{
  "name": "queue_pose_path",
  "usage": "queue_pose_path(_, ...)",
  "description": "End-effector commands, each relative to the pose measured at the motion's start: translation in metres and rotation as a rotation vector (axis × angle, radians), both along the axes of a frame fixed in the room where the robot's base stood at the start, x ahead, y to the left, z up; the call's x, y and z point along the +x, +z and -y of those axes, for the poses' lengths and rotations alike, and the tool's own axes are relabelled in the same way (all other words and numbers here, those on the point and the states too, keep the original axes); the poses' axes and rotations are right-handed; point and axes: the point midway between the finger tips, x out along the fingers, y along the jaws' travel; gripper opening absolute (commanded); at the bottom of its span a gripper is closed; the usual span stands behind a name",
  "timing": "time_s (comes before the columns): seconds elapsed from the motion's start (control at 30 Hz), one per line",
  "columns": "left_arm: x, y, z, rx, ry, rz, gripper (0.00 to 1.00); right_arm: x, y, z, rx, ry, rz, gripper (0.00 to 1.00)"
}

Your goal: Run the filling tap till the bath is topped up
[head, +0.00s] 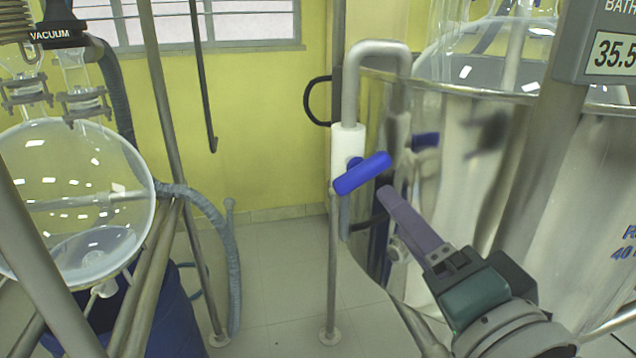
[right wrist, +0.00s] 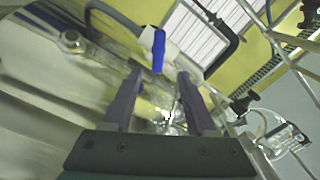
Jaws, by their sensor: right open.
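The filling tap has a blue lever handle (head: 362,174) on a white body (head: 343,146). Its steel pipe (head: 351,90) bends over the rim of the bath (head: 455,180), a large shiny steel vessel. The water level inside the bath cannot be made out. My right gripper (head: 384,190) is just below and right of the blue handle, with a small gap in the picture. In the right wrist view, the open jaws (right wrist: 157,82) are empty, and the blue handle (right wrist: 158,50) lies beyond the fingertips, between their lines. My left gripper is not in view.
A display (head: 612,52) reading 35.5 stands in front of the bath. A round glass flask (head: 75,200) in a metal frame, with a grey hose (head: 228,255), stands at the left. A thin metal post (head: 331,270) stands under the tap.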

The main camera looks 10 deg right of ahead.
Motion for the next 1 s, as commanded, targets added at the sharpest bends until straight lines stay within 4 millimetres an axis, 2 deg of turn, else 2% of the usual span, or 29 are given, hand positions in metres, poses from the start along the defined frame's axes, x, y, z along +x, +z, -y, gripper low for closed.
queue_pose_path(0.17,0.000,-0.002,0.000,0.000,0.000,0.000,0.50,0.011,-0.002,-0.001,-0.002,0.001,-0.011,0.57)
queue_pose_path(0.5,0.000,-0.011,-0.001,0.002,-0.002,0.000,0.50,0.072,-0.003,-0.003,-0.001,0.001,-0.009,0.57)
queue_pose_path(0.6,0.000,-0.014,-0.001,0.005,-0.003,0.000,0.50,0.085,-0.004,-0.004,-0.001,0.002,-0.010,0.57)
queue_pose_path(0.8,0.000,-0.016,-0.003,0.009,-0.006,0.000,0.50,0.098,-0.003,-0.004,-0.001,0.001,-0.012,0.57)
queue_pose_path(1.0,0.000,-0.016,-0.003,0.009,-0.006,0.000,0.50,0.098,-0.002,-0.004,0.000,0.001,-0.012,0.57)
